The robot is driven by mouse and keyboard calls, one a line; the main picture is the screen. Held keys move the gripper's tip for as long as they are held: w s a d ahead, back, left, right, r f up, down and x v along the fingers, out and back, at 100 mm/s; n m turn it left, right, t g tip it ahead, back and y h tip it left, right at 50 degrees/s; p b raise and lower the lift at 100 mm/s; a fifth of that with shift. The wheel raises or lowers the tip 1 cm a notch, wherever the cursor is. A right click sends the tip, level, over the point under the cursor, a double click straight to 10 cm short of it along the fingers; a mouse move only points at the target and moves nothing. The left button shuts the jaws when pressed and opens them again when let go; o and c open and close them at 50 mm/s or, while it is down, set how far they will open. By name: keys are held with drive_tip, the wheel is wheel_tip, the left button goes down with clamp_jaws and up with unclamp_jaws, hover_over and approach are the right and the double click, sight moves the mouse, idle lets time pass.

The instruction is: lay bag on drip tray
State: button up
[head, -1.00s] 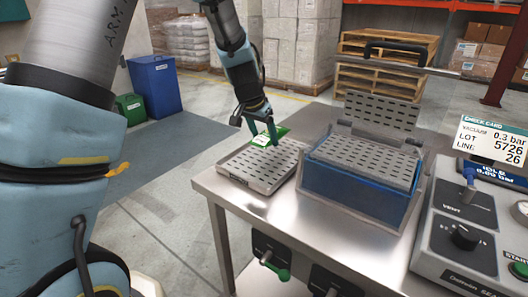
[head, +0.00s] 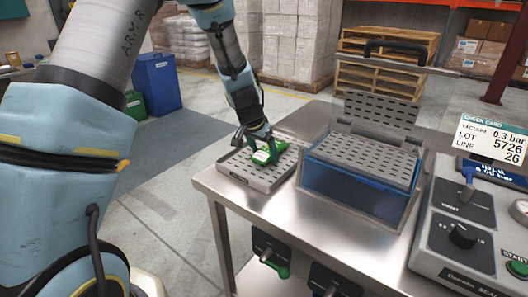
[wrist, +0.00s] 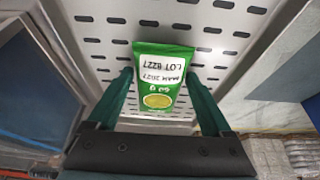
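The green bag (head: 268,152) has a white label and a yellow-green disc on its front. It is over the far part of the perforated metal drip tray (head: 258,179), low down; I cannot tell whether it touches the surface. My gripper (head: 256,151) points down, with one finger on each side of the bag. In the wrist view, the bag (wrist: 163,75) lies face-on between the fingertips of my gripper (wrist: 162,78), which appear to hold its side edges. The slotted drip tray (wrist: 108,22) fills the background there.
The sealer control panel (head: 462,240) and check card (head: 492,142) are at the far right. Bare steel bench (head: 285,222) lies in front.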

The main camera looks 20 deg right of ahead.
drive_tip(key=shift+o, duration=1)
drive_tip(key=shift+r, duration=0.15)
drive_tip(key=b+v, duration=0.1)
drive_tip(key=v, duration=1.1)
drive_tip(key=a+f+n+y, duration=0.15)
drive_tip(key=a+n, duration=0.45)
drive_tip(key=a, duration=1.3)
drive_tip(key=s+a+f+n+y, duration=0.1)
drive_tip(key=s+a+n, duration=0.1)
drive_tip(key=s+a, duration=0.2)
drive_tip(key=s+a+n+y, duration=0.1)
drive_tip(key=s+a+n, duration=0.2)
drive_tip(key=a, duration=0.6)
drive_tip(key=shift+s+a+f+g, duration=0.3)
drive_tip(key=shift+s+f, duration=0.1)
drive_tip(key=shift+s, duration=0.5)
